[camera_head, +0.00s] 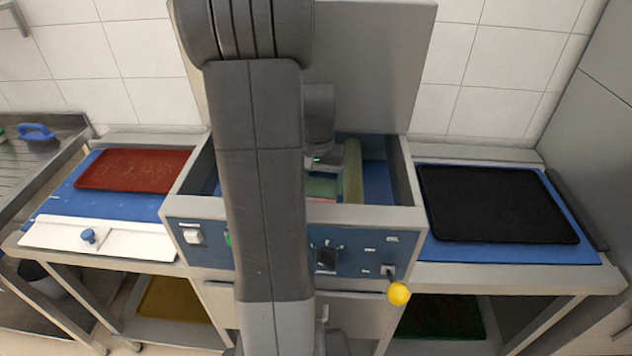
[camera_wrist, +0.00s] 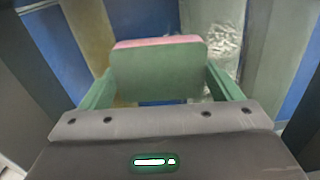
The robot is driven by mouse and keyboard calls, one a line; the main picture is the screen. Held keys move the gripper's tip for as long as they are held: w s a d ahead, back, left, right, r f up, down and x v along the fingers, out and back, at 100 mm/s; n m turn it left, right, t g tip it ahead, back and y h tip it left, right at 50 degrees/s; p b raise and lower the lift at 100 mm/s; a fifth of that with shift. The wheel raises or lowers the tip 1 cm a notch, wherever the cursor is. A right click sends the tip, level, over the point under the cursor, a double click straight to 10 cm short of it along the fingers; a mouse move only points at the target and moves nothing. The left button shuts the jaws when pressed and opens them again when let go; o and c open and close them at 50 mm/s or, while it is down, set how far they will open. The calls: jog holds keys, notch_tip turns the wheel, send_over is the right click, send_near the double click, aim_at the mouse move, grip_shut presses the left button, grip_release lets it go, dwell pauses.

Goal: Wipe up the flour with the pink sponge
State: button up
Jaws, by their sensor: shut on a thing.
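My gripper (camera_wrist: 160,80) is shut on the pink sponge (camera_wrist: 157,42). In the wrist view a green face of the held block is towards the camera, and a pink strip shows along its far edge. White, crumbly flour (camera_wrist: 228,38) lies just right of and beyond the sponge; part of it may be hidden behind the sponge. In the head view my gripper (camera_head: 322,163) is down inside the open middle of the machine, mostly behind my arm, with a thin pink edge of the sponge (camera_head: 321,201) below it. I cannot tell whether the sponge touches the surface.
A yellowish roller (camera_head: 353,171) stands close right of my gripper, between the machine's side walls. The front panel (camera_head: 360,250) carries switches and a yellow-knobbed lever (camera_head: 399,293). A red-brown tray (camera_head: 135,169) lies left, a black tray (camera_head: 495,204) right. A blue-handled tool (camera_head: 37,131) is far left.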

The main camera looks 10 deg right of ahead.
aim_at(320, 186)
jog(key=shift+s+d+r, duration=0.1)
jog(key=shift+d+r, duration=0.1)
jog(key=shift+d, duration=0.2)
notch_tip(320, 186, up, 3)
jog(key=shift+a+r+p, duration=0.15)
jog(key=shift+r+p, duration=0.05)
jog(key=shift+p, duration=1)
jog(key=shift+r+p, duration=0.6)
jog(key=shift+r, duration=0.1)
jog(key=shift+r+p, duration=1.15)
jog(key=shift+r, duration=0.35)
